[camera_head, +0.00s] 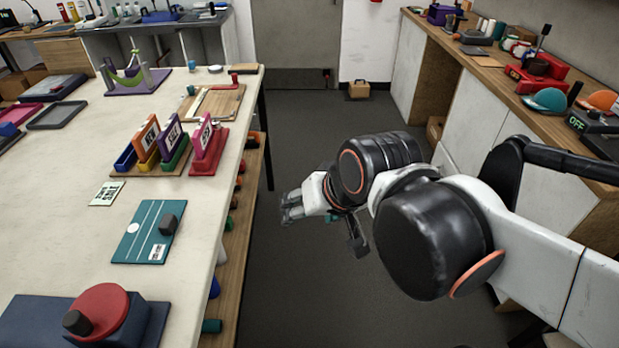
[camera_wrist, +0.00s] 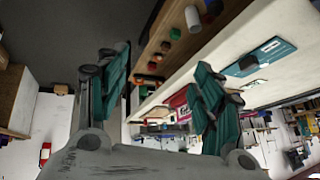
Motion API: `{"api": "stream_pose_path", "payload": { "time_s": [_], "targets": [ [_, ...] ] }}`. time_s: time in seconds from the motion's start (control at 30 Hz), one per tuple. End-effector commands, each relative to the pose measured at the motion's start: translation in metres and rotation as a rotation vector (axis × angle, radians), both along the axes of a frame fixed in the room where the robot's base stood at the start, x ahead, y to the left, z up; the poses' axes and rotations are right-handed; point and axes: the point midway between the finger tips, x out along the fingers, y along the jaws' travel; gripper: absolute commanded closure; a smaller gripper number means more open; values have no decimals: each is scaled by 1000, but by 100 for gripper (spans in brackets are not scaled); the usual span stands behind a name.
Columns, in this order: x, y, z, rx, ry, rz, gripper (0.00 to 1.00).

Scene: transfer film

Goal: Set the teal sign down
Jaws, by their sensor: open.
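A flat teal board (camera_head: 135,240) with white lines, a white disc, a dark block and a label lies on the pale table; it also shows in the wrist view (camera_wrist: 278,48). I see no other teal sign. Orange (camera_head: 146,136), purple (camera_head: 171,134) and pink (camera_head: 202,134) signs stand tilted in a row of coloured holders. The blue holder (camera_head: 126,158) at the row's left end has no sign. My gripper (camera_head: 289,207) is open over the floor, right of the table edge. In the wrist view its fingers are apart with nothing held between them (camera_wrist: 163,85).
A red round knob on a blue base (camera_head: 100,311) sits at the table's near corner. A white marked card (camera_head: 107,193) lies beside the teal board. A shelf with several coloured cylinders runs below the table edge (camera_head: 232,250). A cluttered counter (camera_head: 500,75) stands at right; floor between is clear.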

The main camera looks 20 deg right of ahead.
Motion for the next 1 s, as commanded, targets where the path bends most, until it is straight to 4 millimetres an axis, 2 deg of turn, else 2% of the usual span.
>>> {"api": "stream_pose_path", "payload": {
  "time_s": [0.1, 0.23, 0.8, 0.93, 1.0],
  "targets": [
    [-14, -13, 3, -125, -24, 85, 39],
    [-21, -20, 4, -198, -34, 134, 39],
    [-22, -22, 5, -211, -36, 143, 39],
    [-22, -21, 5, -211, -36, 143, 67],
    [-22, -21, 5, -211, -36, 143, 67]
  ]
}}
